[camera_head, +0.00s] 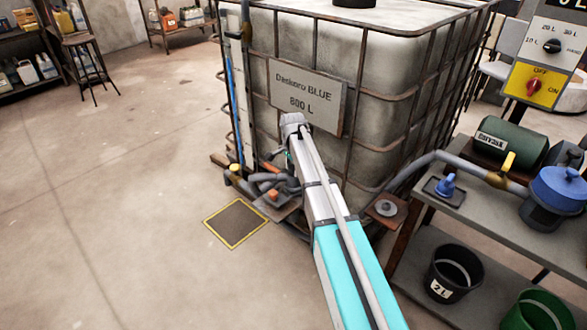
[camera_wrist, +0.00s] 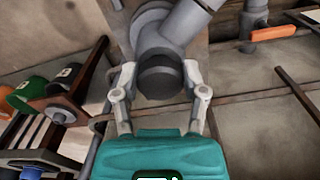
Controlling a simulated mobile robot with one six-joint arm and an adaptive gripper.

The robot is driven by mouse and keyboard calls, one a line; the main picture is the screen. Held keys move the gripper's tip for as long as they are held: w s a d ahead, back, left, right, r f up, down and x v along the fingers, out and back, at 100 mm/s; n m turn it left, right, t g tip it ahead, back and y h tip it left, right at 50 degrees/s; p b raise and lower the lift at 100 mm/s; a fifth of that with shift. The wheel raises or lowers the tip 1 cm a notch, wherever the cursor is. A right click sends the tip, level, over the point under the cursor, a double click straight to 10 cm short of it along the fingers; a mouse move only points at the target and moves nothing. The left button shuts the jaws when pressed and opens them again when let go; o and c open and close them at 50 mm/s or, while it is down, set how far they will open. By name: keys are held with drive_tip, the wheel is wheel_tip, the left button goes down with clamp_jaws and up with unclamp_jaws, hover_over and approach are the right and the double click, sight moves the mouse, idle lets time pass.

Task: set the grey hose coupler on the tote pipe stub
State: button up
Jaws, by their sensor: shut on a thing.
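The grey hose coupler (camera_wrist: 160,45) is a grey pipe elbow with a dark round end (camera_wrist: 160,76). My gripper (camera_wrist: 158,84) is shut on it, one pale finger on each side. A grey pipe runs from it to the upper right. A round grey flange shows just behind the coupler, and I cannot tell whether they touch. In the head view grey pipework (camera_head: 278,184) sits at the tote's (camera_head: 385,85) lower front, partly hidden by my arm. I cannot make out the tote pipe stub for certain or tell whether the coupler is on it.
An orange valve handle (camera_wrist: 282,33) is right of the coupler; it also shows low at the tote (camera_head: 272,194). A rusty metal cage surrounds the tote. A bench (camera_head: 450,200) with pipe, blue pot and green drum stands at right.

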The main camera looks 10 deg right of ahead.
drive_tip(key=shift+f+b, duration=0.55)
drive_tip(key=shift+f, duration=0.1)
drive_tip(key=o, duration=0.9)
drive_tip(key=shift+o, duration=0.2)
drive_tip(key=shift+r, duration=0.15)
drive_tip(key=shift+s+r+p, duration=0.1)
drive_tip(key=shift+r+p, duration=5.35)
drive_tip(key=shift+p, duration=0.1)
drive_tip(key=shift+s, duration=0.1)
drive_tip(key=s+r+n+p, duration=0.3)
drive_tip(key=s+n, duration=0.1)
drive_tip(key=s, duration=0.5)
drive_tip(key=s+r+n+p, duration=0.4)
drive_tip(key=s, duration=0.6)
drive_tip(key=s+r+n+p, duration=0.4)
drive_tip(key=s+n, duration=0.1)
drive_tip(key=s, duration=0.4)
drive_tip(key=shift+s+d+r, duration=0.15)
drive_tip(key=shift+s+d, duration=0.1)
drive_tip(key=shift+s, duration=0.05)
